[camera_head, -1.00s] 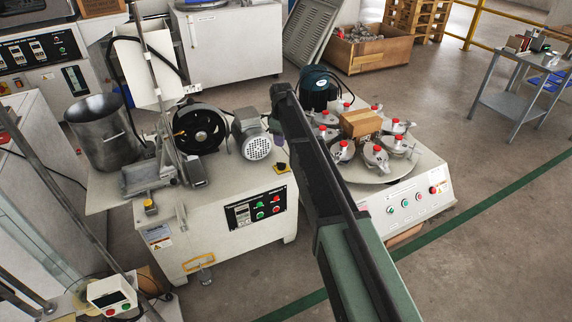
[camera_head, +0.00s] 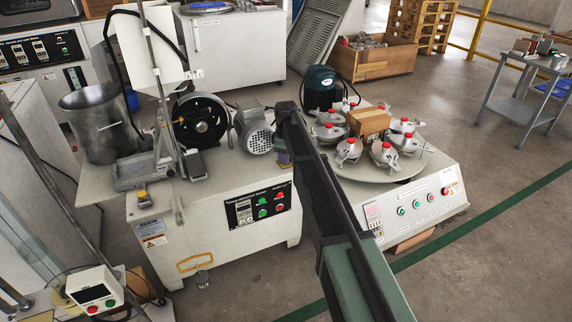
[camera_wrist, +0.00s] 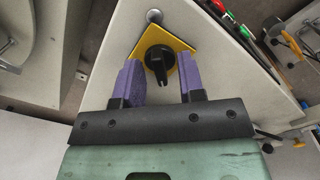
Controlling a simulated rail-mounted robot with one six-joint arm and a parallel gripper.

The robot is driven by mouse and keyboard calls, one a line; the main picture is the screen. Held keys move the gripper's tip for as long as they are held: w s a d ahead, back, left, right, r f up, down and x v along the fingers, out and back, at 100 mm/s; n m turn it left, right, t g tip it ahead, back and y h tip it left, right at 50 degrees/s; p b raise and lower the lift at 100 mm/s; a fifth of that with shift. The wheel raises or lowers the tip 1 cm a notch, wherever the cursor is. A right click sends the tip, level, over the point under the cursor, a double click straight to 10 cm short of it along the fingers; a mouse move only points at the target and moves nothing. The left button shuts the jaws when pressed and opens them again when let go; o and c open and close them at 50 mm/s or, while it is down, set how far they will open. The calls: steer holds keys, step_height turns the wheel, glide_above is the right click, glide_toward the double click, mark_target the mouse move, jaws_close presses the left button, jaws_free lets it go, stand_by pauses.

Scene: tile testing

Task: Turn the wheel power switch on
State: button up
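The wheel power switch (camera_wrist: 158,62) is a black rotary knob on a yellow diamond-shaped plate (camera_wrist: 178,45), seen in the wrist view. My gripper (camera_wrist: 163,75) is open, with one purple finger on each side of the knob and a visible gap to each finger. Whether the fingertips touch the plate is unclear. In the head view my gripper (camera_head: 283,158) is low at the right end of the wheel machine's top (camera_head: 225,180) and hides the switch. The black wheel (camera_head: 200,121) stands at the back of that machine.
A front panel (camera_head: 257,206) with green and red buttons is left of my gripper. A grey motor (camera_head: 254,130) stands close behind it. A round turntable machine (camera_head: 375,170) with several red-capped clamps is on the right. A metal pot (camera_head: 100,125) stands at the left.

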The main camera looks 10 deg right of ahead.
steer(key=shift+r, duration=0.1)
jaws_close()
steer(key=shift+m, duration=0.4)
steer(key=m, duration=0.3)
steer(key=shift+m, duration=0.4)
steer(key=m, duration=0.4)
steer(key=shift+m, duration=0.3)
steer(key=m, duration=0.8)
steer(key=shift+m, duration=0.3)
